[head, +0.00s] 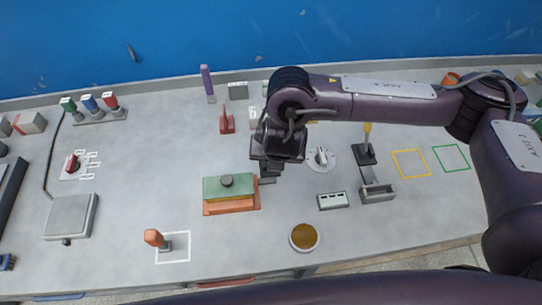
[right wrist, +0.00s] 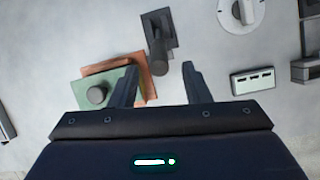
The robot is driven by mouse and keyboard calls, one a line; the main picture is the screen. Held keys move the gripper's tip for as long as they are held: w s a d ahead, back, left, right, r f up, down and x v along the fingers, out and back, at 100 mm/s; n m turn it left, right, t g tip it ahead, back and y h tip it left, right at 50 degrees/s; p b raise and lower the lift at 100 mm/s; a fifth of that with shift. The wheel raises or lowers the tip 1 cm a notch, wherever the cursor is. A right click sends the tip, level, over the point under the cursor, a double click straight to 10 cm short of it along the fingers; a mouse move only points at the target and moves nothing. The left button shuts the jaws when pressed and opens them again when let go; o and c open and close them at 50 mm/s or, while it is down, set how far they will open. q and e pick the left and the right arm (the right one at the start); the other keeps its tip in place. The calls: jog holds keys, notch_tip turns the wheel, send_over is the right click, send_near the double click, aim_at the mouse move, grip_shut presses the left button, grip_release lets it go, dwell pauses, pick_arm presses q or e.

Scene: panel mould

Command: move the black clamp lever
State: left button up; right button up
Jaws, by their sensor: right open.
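The black clamp lever (right wrist: 158,50) stands on a small dark base plate, beside the back corner of the panel mould, in the right wrist view. In the head view it is mostly hidden behind my right gripper (head: 268,168); a dark part shows there. The panel mould has a green top plate (head: 226,187) with a dark knob, on an orange base (head: 232,207). In the right wrist view my right gripper (right wrist: 160,78) is open, its fingers apart, with the lever ahead of the gap and nothing between them. My left gripper is not in view.
A white dial (head: 321,158), a white block with dark slots (head: 333,201) and a grey open box (head: 378,194) are to the right. A red toggle clamp (head: 227,122) stands behind.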

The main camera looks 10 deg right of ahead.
jog(key=x, duration=0.6)
jog(key=shift+w+f, duration=0.1)
jog(key=shift+f, duration=0.15)
grip_shut()
